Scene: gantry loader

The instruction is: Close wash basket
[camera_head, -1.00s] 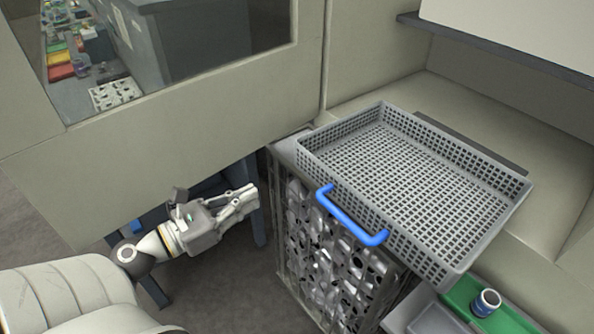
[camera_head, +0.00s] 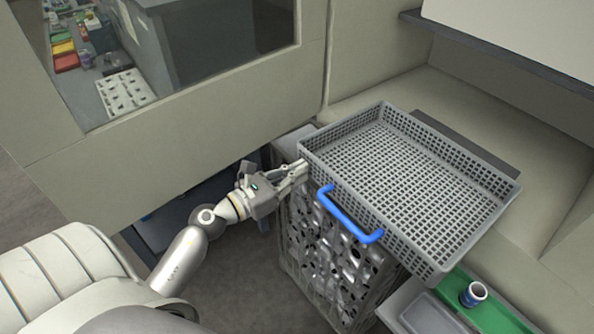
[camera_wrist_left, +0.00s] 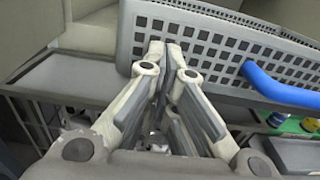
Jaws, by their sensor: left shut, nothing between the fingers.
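The wash basket (camera_head: 410,185) is a grey mesh tray with a blue handle (camera_head: 348,215) on its front side. My left gripper (camera_head: 303,168) is at the basket's front left corner, left of the handle. In the left wrist view the shut fingertips (camera_wrist_left: 164,48) point at the basket's front wall (camera_wrist_left: 205,45), at or very near it; contact is hard to tell. The blue handle (camera_wrist_left: 280,90) is right of the fingers there. Nothing is between the fingers. My right gripper is not seen.
A green surface with a small white and blue jar (camera_head: 473,294) is at the lower right, beside a grey tray (camera_head: 432,314). A beige machine wall with a window (camera_head: 200,50) stands behind my left arm. A dark shelf edge (camera_head: 500,60) overhangs at upper right.

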